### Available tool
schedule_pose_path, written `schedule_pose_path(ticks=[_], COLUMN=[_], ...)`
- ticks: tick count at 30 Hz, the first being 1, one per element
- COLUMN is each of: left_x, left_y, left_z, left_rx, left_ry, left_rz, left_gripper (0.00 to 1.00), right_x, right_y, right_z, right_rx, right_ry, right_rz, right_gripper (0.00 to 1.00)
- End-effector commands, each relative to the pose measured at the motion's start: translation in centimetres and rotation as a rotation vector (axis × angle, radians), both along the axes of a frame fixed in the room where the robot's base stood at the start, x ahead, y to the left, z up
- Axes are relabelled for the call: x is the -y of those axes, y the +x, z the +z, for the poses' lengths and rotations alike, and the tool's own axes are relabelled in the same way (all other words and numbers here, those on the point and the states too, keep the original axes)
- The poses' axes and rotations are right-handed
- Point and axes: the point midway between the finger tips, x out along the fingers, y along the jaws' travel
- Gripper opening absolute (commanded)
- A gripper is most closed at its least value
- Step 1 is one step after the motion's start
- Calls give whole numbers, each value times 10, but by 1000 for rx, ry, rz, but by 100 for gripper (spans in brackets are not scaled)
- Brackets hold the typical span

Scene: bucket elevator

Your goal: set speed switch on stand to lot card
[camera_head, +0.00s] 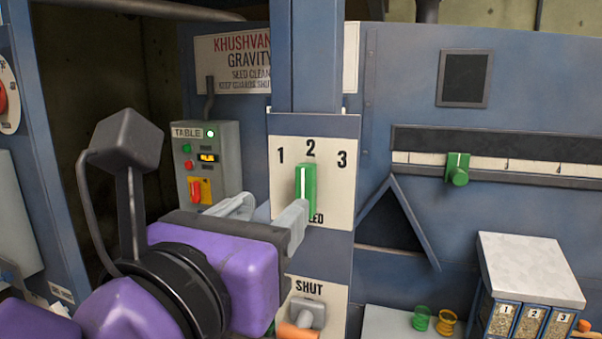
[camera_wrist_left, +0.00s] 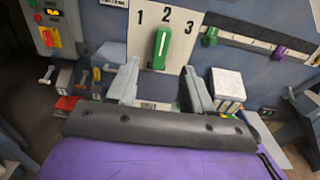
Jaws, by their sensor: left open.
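The speed switch is a green handle (camera_head: 306,190) on a cream plate (camera_head: 335,190) marked 1, 2 and 3, fixed to the blue stand. The handle is upright with its white line toward 2. My left gripper (camera_head: 273,206) is open, its grey fingers in front of the plate, and one finger overlaps the handle's lower part in the head view. In the left wrist view the green handle (camera_wrist_left: 161,50) shows beyond and between the open fingertips (camera_wrist_left: 160,68). I cannot tell whether a finger touches it. I cannot make out a lot card. My right gripper is not in view.
A grey TABLE control box (camera_head: 220,165) stands left of the plate. Below it is a SHUT plate (camera_head: 309,289) with a lever. At right are a green slider (camera_head: 457,170) and a sample box (camera_head: 530,270) with bins numbered 1 to 3, beside small green and yellow cups.

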Motion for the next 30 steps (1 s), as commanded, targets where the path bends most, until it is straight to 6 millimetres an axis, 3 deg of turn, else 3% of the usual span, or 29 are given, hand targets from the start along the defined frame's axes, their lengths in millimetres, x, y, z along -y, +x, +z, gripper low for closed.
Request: schedule_pose_path(ticks=[5,15,26,27,30], left_x=[8,29,33,33,33], left_y=[21,88,100,100,99], left_z=[4,3,-1,-1,-1], left_rx=[-3,-3,2,2,2], left_ry=[4,2,2,2,2], left_rz=[-1,-1,-1,-1,-1], left_gripper=[51,51,51,48,15], right_x=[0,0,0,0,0], right_y=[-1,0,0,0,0], right_z=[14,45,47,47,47], right_rx=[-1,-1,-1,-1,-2], right_ry=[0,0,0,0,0], right_rz=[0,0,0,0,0], right_gripper=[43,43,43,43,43])
